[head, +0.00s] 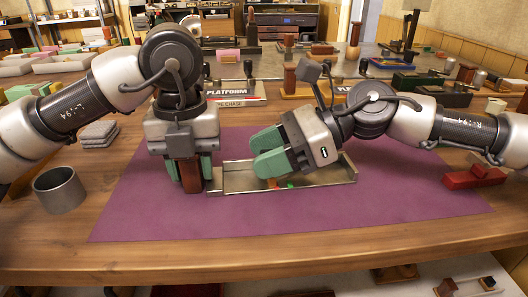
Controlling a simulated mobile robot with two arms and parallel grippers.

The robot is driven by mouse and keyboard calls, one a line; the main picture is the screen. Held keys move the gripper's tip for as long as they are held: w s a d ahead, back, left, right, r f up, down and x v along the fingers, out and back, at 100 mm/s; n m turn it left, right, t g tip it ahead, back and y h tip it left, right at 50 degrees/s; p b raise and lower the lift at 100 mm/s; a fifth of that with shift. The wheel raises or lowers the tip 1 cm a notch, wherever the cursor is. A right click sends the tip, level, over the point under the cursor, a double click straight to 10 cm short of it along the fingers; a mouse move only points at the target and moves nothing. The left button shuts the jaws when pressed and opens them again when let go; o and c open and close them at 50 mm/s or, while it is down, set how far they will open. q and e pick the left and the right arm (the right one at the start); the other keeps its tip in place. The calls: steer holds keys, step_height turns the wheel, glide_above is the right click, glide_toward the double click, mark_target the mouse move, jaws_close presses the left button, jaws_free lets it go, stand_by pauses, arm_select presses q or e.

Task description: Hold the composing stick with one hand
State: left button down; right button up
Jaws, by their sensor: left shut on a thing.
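The composing stick (340,178) is a shallow metal tray lying lengthwise on the purple mat. A brown wooden block (191,178), which looks like its handle, stands upright at its left end. My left gripper (188,172) points down and is shut on this block, with a green finger on each side. My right gripper (268,153) is over the tray's left half, with its green fingers pointing left. I cannot tell whether its fingers are apart or together. Small orange and green pieces (283,185) show in the tray below it. My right gripper hides part of the tray.
The purple mat (290,220) is clear in front of the tray. A metal cup (60,190) stands at the left and a red block (474,179) lies at the right. A white sign (236,93) and several wooden and green items stand behind.

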steer(key=shift+o, duration=0.3)
steer(key=shift+d, duration=0.1)
steer(key=v, duration=1.2)
steer(key=shift+s, duration=0.1)
steer(key=shift+f, duration=0.1)
arm_select(q)
steer(key=c, duration=0.8)
jaws_free()
steer(key=shift+o, duration=0.2)
steer(key=shift+r+p, duration=2.15)
steer(key=shift+r, duration=0.9)
arm_select(e)
step_height(320, 180, up, 4)
steer(key=shift+r, duration=0.2)
